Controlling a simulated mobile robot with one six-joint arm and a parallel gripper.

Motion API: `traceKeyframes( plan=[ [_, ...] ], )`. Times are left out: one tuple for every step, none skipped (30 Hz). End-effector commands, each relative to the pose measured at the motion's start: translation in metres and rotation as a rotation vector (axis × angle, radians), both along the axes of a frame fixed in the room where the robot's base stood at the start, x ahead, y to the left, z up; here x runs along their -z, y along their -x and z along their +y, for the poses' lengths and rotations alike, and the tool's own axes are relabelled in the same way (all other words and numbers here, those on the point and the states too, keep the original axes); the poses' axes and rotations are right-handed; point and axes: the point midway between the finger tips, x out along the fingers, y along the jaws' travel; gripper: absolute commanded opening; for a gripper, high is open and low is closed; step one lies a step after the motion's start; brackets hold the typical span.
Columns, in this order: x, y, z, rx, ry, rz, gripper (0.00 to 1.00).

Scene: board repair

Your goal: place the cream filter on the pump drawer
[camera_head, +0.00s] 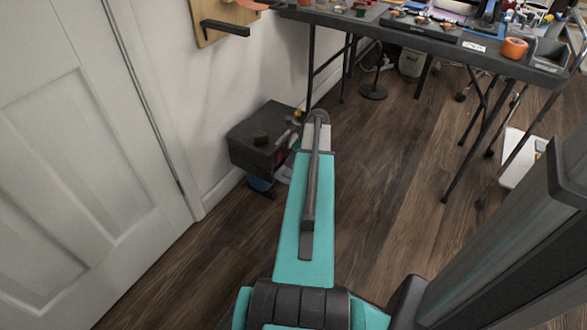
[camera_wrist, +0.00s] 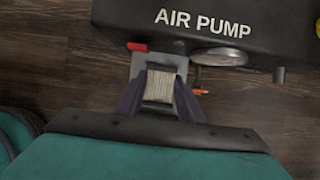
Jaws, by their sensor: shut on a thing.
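The cream filter (camera_wrist: 158,88) is a ribbed, pale block in the wrist view. My gripper (camera_wrist: 160,80) is shut on it, with a dark finger on each side. The pump drawer (camera_wrist: 162,60) looks like the light grey tray sticking out of the front of the black air pump (camera_wrist: 110,22), just beyond and partly beneath the filter. I cannot tell whether the filter touches the drawer. In the head view the air pump (camera_head: 252,152) is a dark box on the floor by the wall. There my arm hides the filter and most of the drawer.
A pressure gauge (camera_wrist: 220,57), a red part (camera_wrist: 138,47) and an orange-tipped part (camera_wrist: 200,92) are close to the drawer. The white wall is beside the pump. A folding table (camera_head: 420,40) with tools stands at the back right. The wooden floor (camera_head: 390,160) between is mostly clear.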

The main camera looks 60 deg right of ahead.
Motion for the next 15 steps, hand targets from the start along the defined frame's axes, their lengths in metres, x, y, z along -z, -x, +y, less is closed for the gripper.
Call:
traceKeyframes(
  plan=[
    [0.0, 0.0, 0.0, 0.0, 0.0, 0.0, 0.12],
    [0.001, 0.0, 0.0, 0.0, 0.0, 0.0, 0.12],
    [0.002, 0.0, 0.0, 0.001, 0.0, 0.0, 0.12],
    [0.004, 0.0, 0.0, 0.001, 0.0, 0.0, 0.12],
    [0.006, 0.0, 0.0, 0.001, -0.001, 0.0, 0.12],
    [0.01, 0.0, 0.0, 0.001, -0.001, 0.0, 0.12],
    [0.014, 0.0, 0.0, 0.001, -0.001, 0.0, 0.12],
    [0.018, 0.0, 0.0, 0.001, -0.001, 0.0, 0.12],
    [0.023, 0.0, 0.0, 0.001, -0.001, 0.001, 0.12],
    [0.027, 0.0, 0.0, 0.001, -0.001, 0.0, 0.12],
    [0.032, 0.0, 0.0, 0.001, -0.001, 0.0, 0.12],
    [0.037, 0.0, 0.0, 0.001, -0.001, 0.0, 0.12],
    [0.041, 0.0, 0.0, 0.001, -0.001, 0.0, 0.12],
    [0.044, 0.0, 0.0, 0.001, -0.002, 0.0, 0.12],
    [0.048, 0.0, 0.0, 0.001, -0.002, 0.0, 0.12]
  ],
)
